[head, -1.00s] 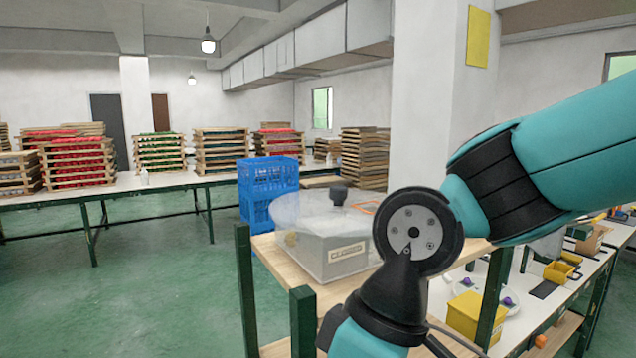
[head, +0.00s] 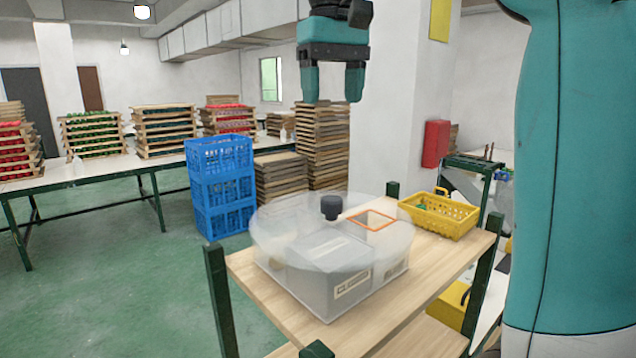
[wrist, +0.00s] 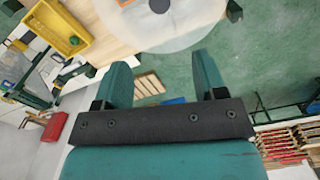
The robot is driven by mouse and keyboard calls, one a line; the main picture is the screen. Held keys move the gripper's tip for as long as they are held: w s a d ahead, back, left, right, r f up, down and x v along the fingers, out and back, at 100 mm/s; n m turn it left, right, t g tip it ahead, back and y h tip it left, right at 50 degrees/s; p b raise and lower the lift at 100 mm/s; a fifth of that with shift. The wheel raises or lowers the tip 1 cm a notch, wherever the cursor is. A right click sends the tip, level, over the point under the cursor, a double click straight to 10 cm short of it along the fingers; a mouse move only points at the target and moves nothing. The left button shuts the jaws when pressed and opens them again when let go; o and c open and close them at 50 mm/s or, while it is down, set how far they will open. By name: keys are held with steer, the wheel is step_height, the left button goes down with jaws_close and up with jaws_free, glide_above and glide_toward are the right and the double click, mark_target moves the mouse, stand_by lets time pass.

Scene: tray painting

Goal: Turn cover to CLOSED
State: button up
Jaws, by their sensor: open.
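The cover (head: 285,222) is a round, see-through disc with a dark knob (head: 331,207) on top and an orange-edged square opening (head: 372,220) towards its right. It lies on a grey box (head: 318,278) with a label on its front; the label's words are too small to read. In the wrist view the cover (wrist: 190,30) and its knob (wrist: 159,5) show at the top edge, partly cut off. My gripper (head: 333,98) is open and empty, pointing down, well above the cover. Its fingers (wrist: 160,85) are apart in the wrist view.
The box stands on a wooden shelf top (head: 395,325) with green posts (head: 220,300). A yellow basket (head: 440,216) sits behind it to the right. Blue crates (head: 222,190) and stacked wooden trays (head: 322,150) stand behind. The air between gripper and cover is clear.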

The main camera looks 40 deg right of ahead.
mark_target(332, 198)
step_height(332, 198, down, 17)
steer(key=shift+f+p, duration=0.1)
steer(key=shift+p, duration=0.55)
steer(key=shift+c, duration=0.5)
jaws_close()
